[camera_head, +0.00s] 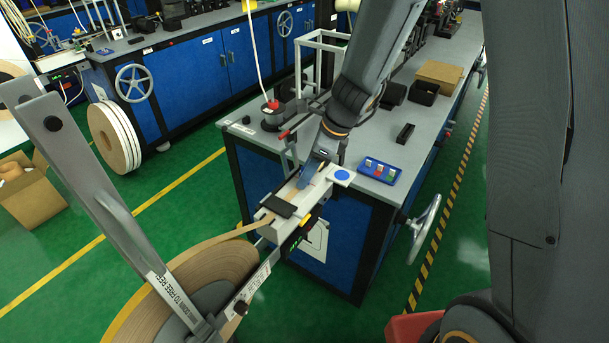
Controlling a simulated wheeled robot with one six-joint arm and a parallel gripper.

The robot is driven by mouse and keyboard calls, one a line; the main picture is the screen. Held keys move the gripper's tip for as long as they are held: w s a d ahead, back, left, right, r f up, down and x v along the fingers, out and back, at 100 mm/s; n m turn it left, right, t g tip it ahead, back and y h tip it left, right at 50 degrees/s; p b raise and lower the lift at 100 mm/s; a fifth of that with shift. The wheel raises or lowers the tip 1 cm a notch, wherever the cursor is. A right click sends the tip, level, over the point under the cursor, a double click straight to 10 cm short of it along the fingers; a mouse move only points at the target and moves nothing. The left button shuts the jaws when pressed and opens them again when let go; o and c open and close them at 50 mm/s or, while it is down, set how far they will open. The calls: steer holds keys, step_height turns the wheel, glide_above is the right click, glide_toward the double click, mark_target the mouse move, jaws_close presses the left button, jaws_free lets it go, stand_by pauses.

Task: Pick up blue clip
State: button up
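A small blue piece (308,173), which looks like the blue clip, is at the white tape guide (294,219) on the near corner of the workbench. My gripper (320,158) reaches down from above, with its tip right at the upper end of the blue piece. The fingers are small and partly hidden, so I cannot tell whether they grip it or only touch it. A tan tape runs from the large reel (207,262) at the lower left into the guide, under a black block (278,206).
A blue tray (365,176) with small coloured pieces lies right of the gripper on the grey benchtop (395,137). A black holder (405,133) and a cardboard box (440,74) stand farther back. A handwheel (424,229) sticks out of the bench's right side.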

jaws_close()
steer(key=shift+r, duration=0.15)
